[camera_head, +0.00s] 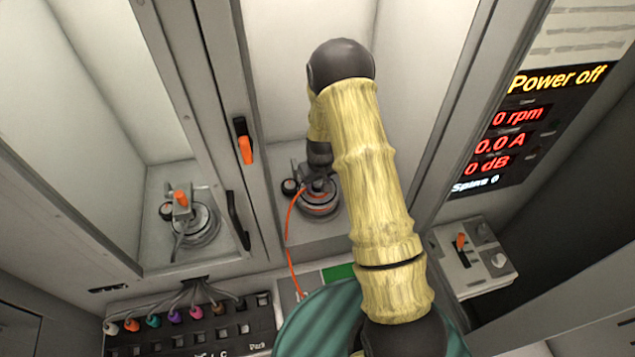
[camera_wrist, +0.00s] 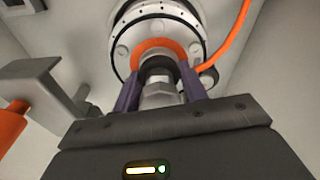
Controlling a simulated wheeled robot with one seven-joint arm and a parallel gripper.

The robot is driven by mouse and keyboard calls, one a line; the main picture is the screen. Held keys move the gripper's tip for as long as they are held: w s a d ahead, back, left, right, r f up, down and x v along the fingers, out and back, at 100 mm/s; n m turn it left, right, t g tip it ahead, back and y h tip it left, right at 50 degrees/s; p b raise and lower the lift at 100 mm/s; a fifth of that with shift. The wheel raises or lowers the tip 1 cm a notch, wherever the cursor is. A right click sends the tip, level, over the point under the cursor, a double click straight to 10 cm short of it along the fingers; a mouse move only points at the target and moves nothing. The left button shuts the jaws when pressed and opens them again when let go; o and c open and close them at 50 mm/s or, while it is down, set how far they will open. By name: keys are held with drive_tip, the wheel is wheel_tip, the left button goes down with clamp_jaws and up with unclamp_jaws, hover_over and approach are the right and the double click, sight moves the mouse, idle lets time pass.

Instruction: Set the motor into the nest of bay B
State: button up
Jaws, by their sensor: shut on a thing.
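The motor (camera_wrist: 195,22) is a pale, bolted round disc with an orange ring and a metal shaft (camera_wrist: 160,92). My gripper (camera_wrist: 160,88) is shut on this shaft with its two purple fingers. In the head view, the motor (camera_head: 322,204) is low in the right-hand bay, at or just over the round nest there. My arm hides part of it, and I cannot tell whether it is fully seated. An orange cable (camera_head: 290,235) runs from the motor to the front panel. A grey clamp (camera_wrist: 45,80) with an orange handle (camera_wrist: 10,125) stands beside it. I cannot read which bay is B.
The left bay holds another round fixture (camera_head: 200,225) with an orange-tipped clamp (camera_head: 181,198). A post with an orange latch (camera_head: 244,148) divides the bays. Coloured plugs (camera_head: 153,321) line the front panel. The display (camera_head: 510,130) reads "Power off". A switch box (camera_head: 470,255) stands right.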

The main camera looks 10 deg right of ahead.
drive_tip(key=shift+f+b, duration=0.85)
drive_tip(key=shift+b, duration=0.05)
idle(0.9)
drive_tip(key=o, duration=1.2)
drive_tip(key=shift+o, duration=0.8)
drive_tip(key=shift+s+f, duration=0.1)
wheel_tip(320, 180, up, 18)
drive_tip(key=s+b, duration=0.2)
drive_tip(key=b, duration=0.2)
drive_tip(key=shift+d+f, duration=0.25)
